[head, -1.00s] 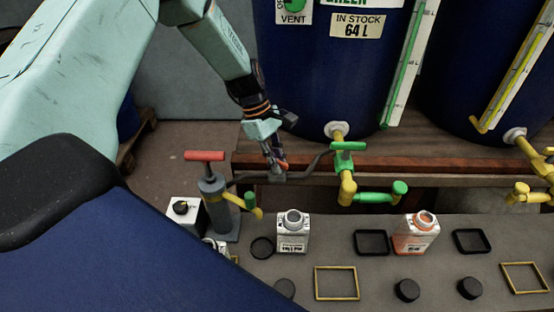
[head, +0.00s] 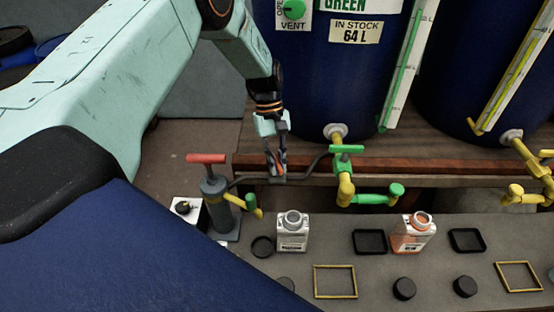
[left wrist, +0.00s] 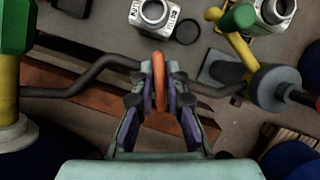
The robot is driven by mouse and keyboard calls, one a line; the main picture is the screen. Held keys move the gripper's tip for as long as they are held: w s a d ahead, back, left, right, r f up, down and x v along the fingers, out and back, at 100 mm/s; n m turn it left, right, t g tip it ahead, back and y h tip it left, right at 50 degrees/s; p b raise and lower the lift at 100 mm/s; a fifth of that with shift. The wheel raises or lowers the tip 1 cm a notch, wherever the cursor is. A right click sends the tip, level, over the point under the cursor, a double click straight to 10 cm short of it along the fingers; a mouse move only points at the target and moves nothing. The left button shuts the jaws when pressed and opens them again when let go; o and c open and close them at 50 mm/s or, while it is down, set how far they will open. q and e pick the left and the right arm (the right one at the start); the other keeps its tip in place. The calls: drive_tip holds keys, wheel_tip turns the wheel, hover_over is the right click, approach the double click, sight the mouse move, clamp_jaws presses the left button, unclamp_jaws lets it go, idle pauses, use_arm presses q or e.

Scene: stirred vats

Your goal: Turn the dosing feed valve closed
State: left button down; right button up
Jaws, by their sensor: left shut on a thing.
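The dosing feed valve shows as an orange lever (left wrist: 160,82) in the left wrist view, on a dark grey hose (left wrist: 90,78). The lever stands across the line of the hose there. My left gripper (left wrist: 160,72) is shut on the lever, one finger on each side. In the head view my left gripper (head: 277,170) points down at the hose between the grey pump and the green-handled tap; its fingers hide most of the valve. My right gripper is not in view.
A grey pump (head: 215,200) with a red handle stands left of the valve. A green-handled tap (head: 345,175) on the blue vat (head: 330,85) is to its right. A white bottle (head: 292,232) and an orange-white bottle (head: 412,232) stand on the grey bench (head: 380,285).

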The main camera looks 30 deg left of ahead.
use_arm(q)
drive_tip(key=shift+s+f+m+g+y, duration=0.1)
drive_tip(key=shift+m+g+y, duration=0.45)
drive_tip(key=shift+m, duration=1.35)
drive_tip(key=c, duration=1.4)
unclamp_jaws()
